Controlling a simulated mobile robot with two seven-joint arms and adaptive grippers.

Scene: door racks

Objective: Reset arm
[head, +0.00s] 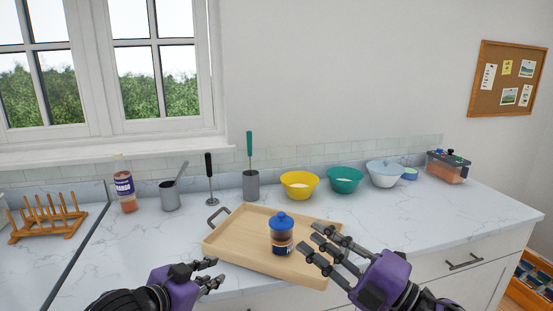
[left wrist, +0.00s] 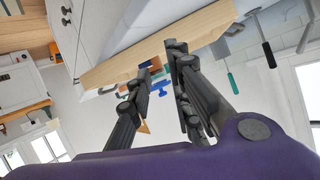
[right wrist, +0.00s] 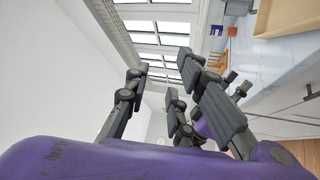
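My left gripper (head: 208,273) is at the front edge of the counter, left of the wooden tray (head: 235,238). Its fingers are apart with nothing between them, as the left wrist view (left wrist: 155,75) also shows. My right gripper (head: 318,245) is over the tray's right part, to the right of a jar with a blue lid (head: 282,236) that stands upright on the tray. Its fingers are spread and empty in the right wrist view (right wrist: 160,82). Neither gripper holds the jar. The tray's front right corner is partly hidden by the right fingers.
Behind the tray stand a yellow bowl (head: 299,184), a green bowl (head: 345,180), a white-blue bowl (head: 385,174) and a grey utensil cup (head: 251,185). A mango jar (head: 125,191), metal pitcher (head: 169,195) and wooden rack (head: 48,220) are left.

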